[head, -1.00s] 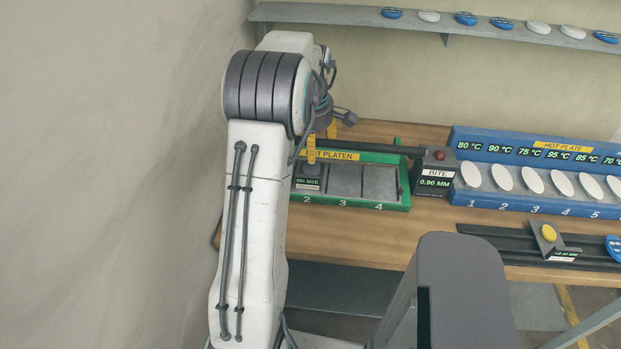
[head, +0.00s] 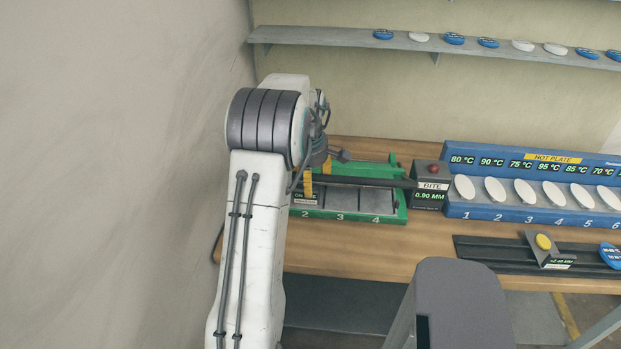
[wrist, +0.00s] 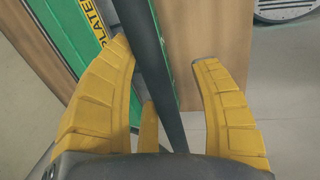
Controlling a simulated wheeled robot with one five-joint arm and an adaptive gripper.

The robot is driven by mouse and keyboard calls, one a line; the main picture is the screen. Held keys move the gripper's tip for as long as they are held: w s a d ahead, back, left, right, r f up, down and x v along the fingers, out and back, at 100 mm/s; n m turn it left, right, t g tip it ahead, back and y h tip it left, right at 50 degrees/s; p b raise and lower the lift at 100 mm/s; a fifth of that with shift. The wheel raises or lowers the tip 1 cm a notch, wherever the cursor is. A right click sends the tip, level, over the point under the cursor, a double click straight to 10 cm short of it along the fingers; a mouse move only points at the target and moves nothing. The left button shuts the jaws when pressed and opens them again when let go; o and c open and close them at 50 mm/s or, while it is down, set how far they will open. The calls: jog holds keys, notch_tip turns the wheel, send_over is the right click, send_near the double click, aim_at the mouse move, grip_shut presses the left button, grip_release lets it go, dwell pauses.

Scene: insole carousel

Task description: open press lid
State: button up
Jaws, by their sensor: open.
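The press (head: 403,205) is a green-framed unit at the left of the bench, with grey numbered plates along its front. Its dark bar (head: 375,182) runs across it, level and above the plates. In the wrist view the bar (wrist: 142,30) passes between the yellow fingers of my gripper (wrist: 160,55), which is open around it. A green part with a "PLATEN" label (wrist: 97,27) is left of the fingers. In the head view my gripper (head: 317,178) is at the press's left end, partly behind my arm. I cannot tell the lid's angle or whether the fingers touch the bar.
A BITE box (head: 431,187) with a red button stands just right of the press. The blue hot plate (head: 530,210) is beyond it. A black rail (head: 495,251) with a yellow button lies in front. A shelf (head: 350,37) holds discs at the back.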

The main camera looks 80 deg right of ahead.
jog(key=shift+r, duration=0.15)
jog(key=shift+r+p, duration=3.4)
jog(key=shift+r, duration=0.75)
